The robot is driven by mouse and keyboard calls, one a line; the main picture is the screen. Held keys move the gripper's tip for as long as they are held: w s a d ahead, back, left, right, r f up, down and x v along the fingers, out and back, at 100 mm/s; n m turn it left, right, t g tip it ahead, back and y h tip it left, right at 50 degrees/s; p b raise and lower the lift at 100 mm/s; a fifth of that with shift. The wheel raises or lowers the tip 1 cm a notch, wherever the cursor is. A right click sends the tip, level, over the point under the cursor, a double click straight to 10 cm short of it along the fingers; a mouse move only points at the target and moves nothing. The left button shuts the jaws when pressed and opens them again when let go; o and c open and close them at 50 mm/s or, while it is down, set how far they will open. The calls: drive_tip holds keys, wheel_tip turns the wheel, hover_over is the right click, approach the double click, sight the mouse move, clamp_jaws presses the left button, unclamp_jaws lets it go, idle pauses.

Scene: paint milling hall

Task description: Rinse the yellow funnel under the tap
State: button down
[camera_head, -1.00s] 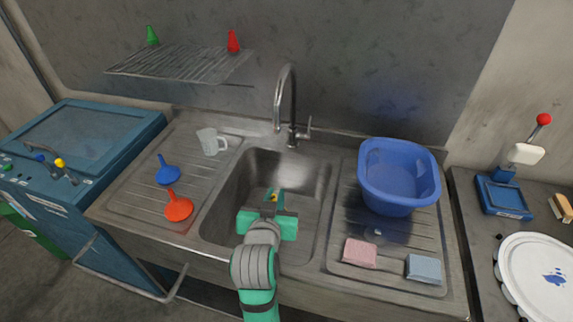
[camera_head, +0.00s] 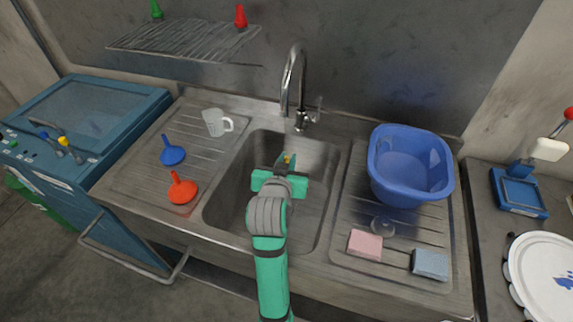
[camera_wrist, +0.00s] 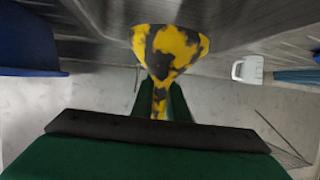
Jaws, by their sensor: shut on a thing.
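The yellow funnel (camera_wrist: 172,45) has dark blotches over its cone in the wrist view. My gripper (camera_wrist: 159,98) is shut on its narrow stem, and the wide cone stands out beyond the fingertips. No water stream is visible.
A blue tub (camera_head: 410,170), a pink sponge (camera_head: 365,245) and a blue sponge (camera_head: 430,264) sit on the right drainboard. A wire shelf (camera_head: 185,40) hangs above.

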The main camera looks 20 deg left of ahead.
drive_tip(key=r+x, duration=0.1)
drive_tip(key=x, duration=0.8)
drive_tip(key=shift+w+a+r, duration=0.25)
drive_tip(key=shift+w+r, duration=0.05)
drive_tip(key=shift+w, duration=0.1)
drive_tip(key=shift+d, duration=0.1)
idle(0.5)
drive_tip(key=shift+w+d, duration=0.1)
drive_tip(key=shift+d, duration=0.4)
drive_tip(key=shift+a, duration=0.2)
drive_tip(key=shift+a, duration=0.45)
drive_tip(key=shift+d, duration=0.2)
drive_tip(key=shift+d, duration=0.45)
